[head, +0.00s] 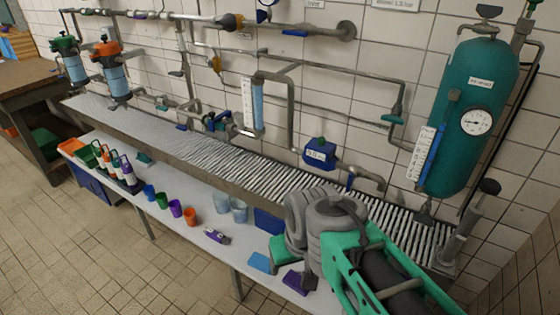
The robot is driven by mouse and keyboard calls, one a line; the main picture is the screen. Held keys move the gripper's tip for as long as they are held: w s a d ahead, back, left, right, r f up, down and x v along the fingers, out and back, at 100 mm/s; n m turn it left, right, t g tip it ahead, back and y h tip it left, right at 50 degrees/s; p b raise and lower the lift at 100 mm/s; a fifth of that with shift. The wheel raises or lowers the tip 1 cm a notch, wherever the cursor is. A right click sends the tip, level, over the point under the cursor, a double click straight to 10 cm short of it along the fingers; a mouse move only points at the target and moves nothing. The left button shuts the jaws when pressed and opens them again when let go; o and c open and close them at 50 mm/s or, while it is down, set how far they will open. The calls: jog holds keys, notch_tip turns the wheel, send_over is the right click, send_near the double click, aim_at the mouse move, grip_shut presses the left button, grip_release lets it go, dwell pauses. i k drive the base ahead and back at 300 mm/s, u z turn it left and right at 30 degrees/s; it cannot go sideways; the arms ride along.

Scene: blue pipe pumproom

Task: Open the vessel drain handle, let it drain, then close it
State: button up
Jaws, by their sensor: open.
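The teal vessel (474,120) hangs upright on the tiled wall at the right, with a round dial gauge (477,122) and a sight scale (420,153) beside a blue strip. A small grey drain fitting (425,211) shows below its underside, above the ribbed channel. I cannot make out its handle or how it is turned. My arm reaches in from the lower right, left of and in front of the vessel. My gripper (309,282) shows only as a small dark part below the grey wrist; most of it is hidden. It is open, well apart from the drain fitting, and I see nothing in it.
A grated channel (265,170) runs along the wall below grey pipes and a blue valve box (320,153). A lower shelf (170,185) holds several bottles, coloured cups, clear beakers and cloths. A dark-capped grey fitting (468,222) stands right of the drain. The tiled floor at front left is clear.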

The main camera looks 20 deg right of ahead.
aim_at(421, 218)
jog(key=z, duration=2.95)
jog(key=k, duration=1.05)
jog(key=u, duration=1.85)
jog(key=i, duration=0.5)
jog(key=u, duration=0.05)
